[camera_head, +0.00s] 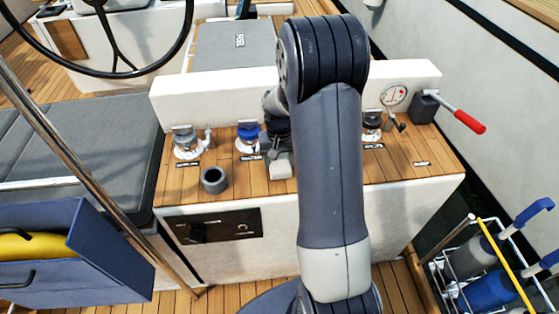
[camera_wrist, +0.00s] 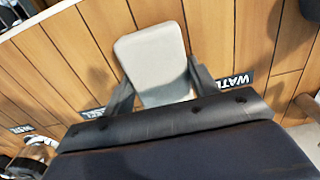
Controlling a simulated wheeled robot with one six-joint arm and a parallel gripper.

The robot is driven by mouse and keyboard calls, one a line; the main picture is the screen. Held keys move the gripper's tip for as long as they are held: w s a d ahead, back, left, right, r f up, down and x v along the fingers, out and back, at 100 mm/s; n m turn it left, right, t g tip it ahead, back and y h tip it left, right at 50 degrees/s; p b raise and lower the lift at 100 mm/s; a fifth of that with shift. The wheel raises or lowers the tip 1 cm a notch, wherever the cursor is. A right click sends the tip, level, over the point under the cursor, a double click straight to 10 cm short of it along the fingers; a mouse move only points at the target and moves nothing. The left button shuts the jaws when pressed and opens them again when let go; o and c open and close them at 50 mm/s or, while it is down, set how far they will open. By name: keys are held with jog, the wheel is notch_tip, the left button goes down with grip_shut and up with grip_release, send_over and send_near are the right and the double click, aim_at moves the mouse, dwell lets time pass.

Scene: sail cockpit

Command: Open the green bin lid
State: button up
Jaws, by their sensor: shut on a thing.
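No green bin lid shows in either view. My gripper (camera_wrist: 160,92) points down at the wooden console top, its two dark fingers on either side of a pale grey, rounded block (camera_wrist: 152,62). It is shut on this block. In the head view the pale block (camera_head: 280,167) shows just left of my arm, low over the planks. My arm hides much of the console's middle and part of my gripper. I cannot tell whether the block is loose or part of a fitting.
The console (camera_head: 225,180) carries a blue-topped winch (camera_head: 248,135), a grey-topped winch (camera_head: 186,140), a grey cup-like ring (camera_head: 214,180) and a red-handled lever (camera_head: 466,122). A steering wheel (camera_head: 115,50) is at upper left. A blue box (camera_head: 90,260) and a bottle rack (camera_head: 480,270) flank the front.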

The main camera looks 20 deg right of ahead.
jog(key=shift+f, duration=0.2)
jog(key=shift+f, duration=0.15)
jog(key=o, duration=1)
